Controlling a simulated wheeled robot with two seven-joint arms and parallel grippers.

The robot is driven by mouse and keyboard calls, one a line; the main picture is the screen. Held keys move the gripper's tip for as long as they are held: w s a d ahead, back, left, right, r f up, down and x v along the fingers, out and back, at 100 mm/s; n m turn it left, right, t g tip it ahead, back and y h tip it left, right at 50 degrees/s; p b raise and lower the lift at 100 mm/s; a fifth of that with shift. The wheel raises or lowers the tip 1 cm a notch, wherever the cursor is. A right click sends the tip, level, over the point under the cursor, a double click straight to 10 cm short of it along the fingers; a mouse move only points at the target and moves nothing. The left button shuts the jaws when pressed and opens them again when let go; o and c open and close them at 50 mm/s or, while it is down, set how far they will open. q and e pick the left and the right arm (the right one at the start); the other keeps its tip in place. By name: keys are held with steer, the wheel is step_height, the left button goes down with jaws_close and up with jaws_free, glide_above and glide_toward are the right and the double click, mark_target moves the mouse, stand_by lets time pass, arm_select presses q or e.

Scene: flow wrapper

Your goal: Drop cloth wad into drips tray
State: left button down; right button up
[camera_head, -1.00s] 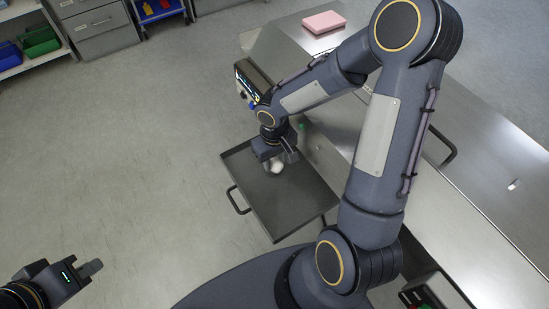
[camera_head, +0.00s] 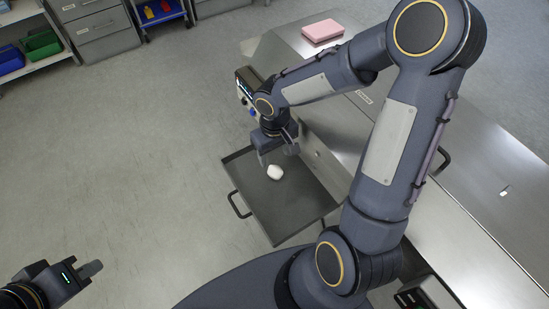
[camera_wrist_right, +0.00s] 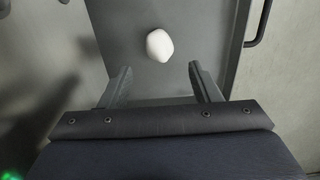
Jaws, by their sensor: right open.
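The white cloth wad (camera_head: 275,172) lies in the dark grey drips tray (camera_head: 280,215), towards its back part. In the right wrist view the wad (camera_wrist_right: 159,45) sits on the tray floor (camera_wrist_right: 120,20), beyond my fingertips and apart from them. My right gripper (camera_head: 279,160) is open and empty, just above and behind the wad; its two fingers (camera_wrist_right: 160,75) stand wide apart in the wrist view. My left gripper (camera_head: 92,268) is at the lower left, far from the tray; its jaw opening cannot be made out.
The tray is pulled out from the steel machine (camera_head: 440,220) and has a handle (camera_head: 237,204) on its left side. A pink block (camera_head: 322,31) lies on the machine top. Shelves and cabinets (camera_head: 95,30) stand at the back left. The floor left of the tray is clear.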

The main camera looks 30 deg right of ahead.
steer(key=s+d+r+m+t+p, duration=0.1)
steer(key=s+r, duration=0.2)
steer(key=r, duration=0.3)
steer(key=s+r+t, duration=0.1)
steer(key=s+r, duration=0.2)
steer(key=r, duration=0.4)
steer(key=s+a+r+t+y, duration=0.1)
steer(key=s+y, duration=0.1)
steer(key=s, duration=0.2)
steer(key=s+a+r+m+t+y, duration=0.1)
steer(key=s+r+t, duration=0.1)
steer(key=s, duration=0.3)
steer(key=shift+s+a+r+t+y, duration=0.2)
steer(key=shift+a+t+y, duration=0.1)
steer(key=shift+y, duration=0.1)
step_height(320, 180, up, 8)
steer(key=p, duration=0.7)
steer(key=shift+p, duration=0.4)
steer(key=shift+f+m, duration=0.1)
steer(key=shift+m, duration=0.2)
